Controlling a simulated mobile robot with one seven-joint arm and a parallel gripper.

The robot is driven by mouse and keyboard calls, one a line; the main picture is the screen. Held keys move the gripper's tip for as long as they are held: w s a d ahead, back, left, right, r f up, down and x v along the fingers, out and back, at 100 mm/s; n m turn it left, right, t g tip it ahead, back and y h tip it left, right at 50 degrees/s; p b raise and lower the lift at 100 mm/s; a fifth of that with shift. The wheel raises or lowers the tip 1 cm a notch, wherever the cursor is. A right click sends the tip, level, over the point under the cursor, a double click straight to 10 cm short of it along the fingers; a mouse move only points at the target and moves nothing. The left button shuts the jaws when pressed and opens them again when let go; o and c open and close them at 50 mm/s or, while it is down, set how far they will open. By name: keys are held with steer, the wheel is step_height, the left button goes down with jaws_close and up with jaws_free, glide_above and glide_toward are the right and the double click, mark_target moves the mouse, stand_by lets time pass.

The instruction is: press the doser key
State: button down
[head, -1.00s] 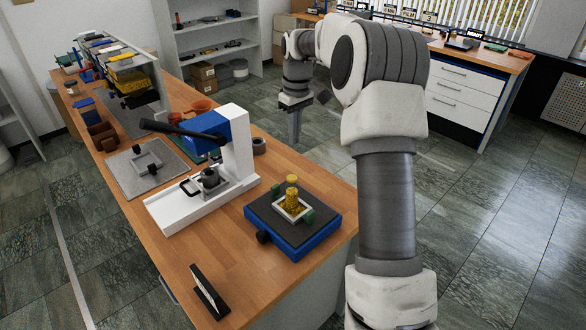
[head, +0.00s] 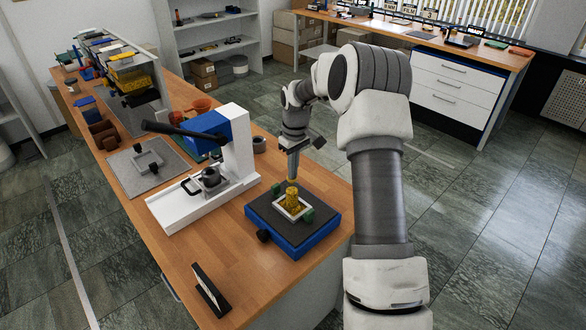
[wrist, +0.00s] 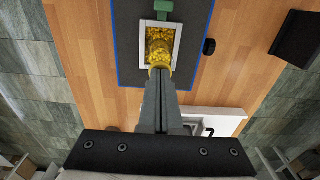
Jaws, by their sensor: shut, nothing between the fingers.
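In the wrist view the fingertips (wrist: 158,76) overlap the lower end of the yellow piece. I cannot tell whether they touch it.
Green blocks (head: 308,216) sit beside the frame, and a black knob (head: 264,236) is on the base's side. A white lever press (head: 238,150) stands to the left. A small black stand (head: 210,288) is at the front edge. Bare wood lies between.

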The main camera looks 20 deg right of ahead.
step_height(320, 180, down, 2)
steer(key=shift+f+b, duration=0.15)
steer(key=shift+b, duration=0.7)
steer(key=shift+s+a+f, duration=0.1)
steer(key=shift+s+f, duration=0.05)
steer(key=shift+s, duration=0.05)
steer(key=shift+r, duration=0.35)
step_height(320, 180, up, 14)
steer(key=shift+d+p, duration=0.3)
steer(key=shift+p, duration=0.15)
